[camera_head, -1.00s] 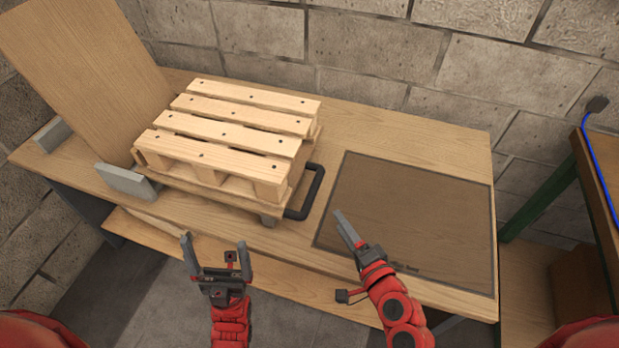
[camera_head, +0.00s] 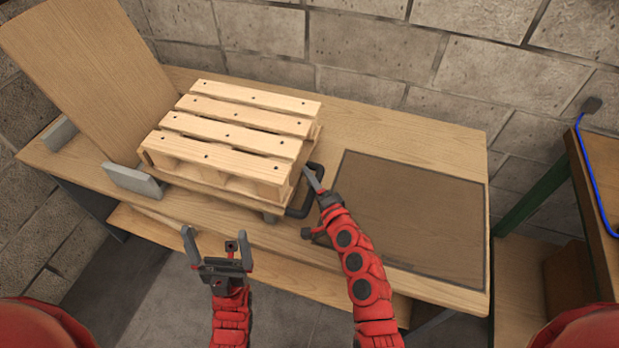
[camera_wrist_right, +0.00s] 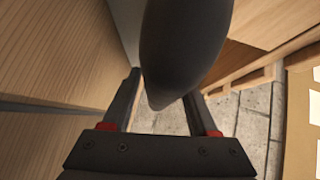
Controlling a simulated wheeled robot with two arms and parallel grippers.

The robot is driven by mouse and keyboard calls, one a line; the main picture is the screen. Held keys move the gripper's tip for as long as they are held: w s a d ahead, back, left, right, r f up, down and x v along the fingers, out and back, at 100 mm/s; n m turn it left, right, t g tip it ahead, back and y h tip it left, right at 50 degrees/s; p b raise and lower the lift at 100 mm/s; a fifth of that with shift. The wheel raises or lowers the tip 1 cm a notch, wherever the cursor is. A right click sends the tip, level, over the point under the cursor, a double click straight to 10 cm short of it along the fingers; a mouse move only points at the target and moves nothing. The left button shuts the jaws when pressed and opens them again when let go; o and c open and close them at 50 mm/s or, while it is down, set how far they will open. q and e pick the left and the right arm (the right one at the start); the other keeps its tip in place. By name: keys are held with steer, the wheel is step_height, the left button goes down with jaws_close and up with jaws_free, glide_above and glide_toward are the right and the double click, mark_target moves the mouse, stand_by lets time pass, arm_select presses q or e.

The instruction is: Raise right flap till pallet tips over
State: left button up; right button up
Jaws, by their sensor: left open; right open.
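The wooden pallet (camera_head: 232,135) lies flat on the right flap (camera_head: 262,205), a thin wooden board on the bench. A black U-shaped handle (camera_head: 293,212) sticks out from the flap's right edge. My right gripper (camera_head: 311,180) is at this handle, partly hidden by its own arm. In the right wrist view the dark handle bar (camera_wrist_right: 185,45) passes between the open fingers of my right gripper (camera_wrist_right: 163,92). My left gripper (camera_head: 217,240) is open and empty in front of the bench's front edge, clear of the pallet.
A wooden panel (camera_head: 85,80) leans upright left of the pallet. Two grey blocks (camera_head: 133,181) (camera_head: 60,133) stand near its foot. A dark square mat or plate (camera_head: 405,220) lies at the bench's right. A block wall (camera_head: 380,50) closes the back.

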steer(key=shift+w+a+f, duration=0.1)
steer(key=shift+w+a, duration=0.1)
steer(key=shift+w, duration=0.1)
jaws_close()
steer(key=shift+f, duration=0.1)
